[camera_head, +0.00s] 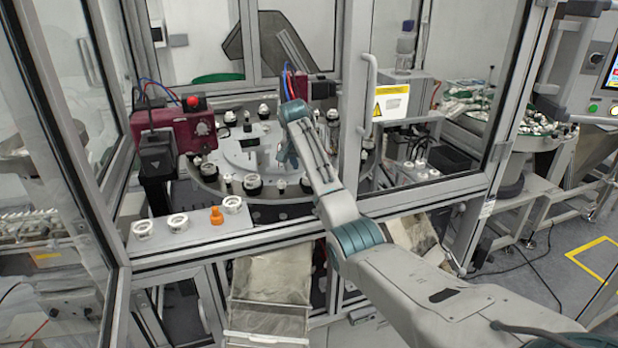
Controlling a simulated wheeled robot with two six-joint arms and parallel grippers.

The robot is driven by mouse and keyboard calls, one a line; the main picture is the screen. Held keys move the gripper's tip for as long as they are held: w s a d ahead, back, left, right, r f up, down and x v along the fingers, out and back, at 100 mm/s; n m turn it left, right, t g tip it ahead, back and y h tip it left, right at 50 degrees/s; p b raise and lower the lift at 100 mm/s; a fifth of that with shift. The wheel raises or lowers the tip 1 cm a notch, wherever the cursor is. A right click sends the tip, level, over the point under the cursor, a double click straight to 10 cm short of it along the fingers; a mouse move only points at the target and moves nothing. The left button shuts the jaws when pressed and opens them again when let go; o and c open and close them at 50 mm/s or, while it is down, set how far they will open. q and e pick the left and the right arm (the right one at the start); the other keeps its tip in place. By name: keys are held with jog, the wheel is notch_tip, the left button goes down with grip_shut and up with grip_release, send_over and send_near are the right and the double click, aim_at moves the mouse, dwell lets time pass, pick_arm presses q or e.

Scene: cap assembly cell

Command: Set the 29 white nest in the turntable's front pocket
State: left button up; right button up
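Three white ring-shaped nests sit on the grey ledge at the cell's front: a left one (144,228), a middle one (178,222) and a right one (232,204). Any number on them is too small to read. The round turntable (212,186) lies behind the ledge, with several fittings around its rim. A black-and-white fitting (252,184) is at its front edge. My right arm reaches in from the lower right, and my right gripper (287,158) hangs above the turntable's middle. Its fingers are too small to judge. My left gripper is out of view.
An orange piece (217,216) stands on the ledge (204,235) between the middle and right nests. A dark red unit (175,130) stands at the turntable's left. Metal frame posts and an open glass door surround the opening. A bin (268,285) sits below the ledge.

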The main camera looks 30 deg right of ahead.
jog(key=b+v, duration=0.3)
jog(key=v, duration=0.5)
jog(key=shift+s+a+r, duration=0.15)
jog(key=shift+r, duration=0.15)
jog(key=shift+f+b, duration=0.15)
jog(key=shift+b, duration=0.15)
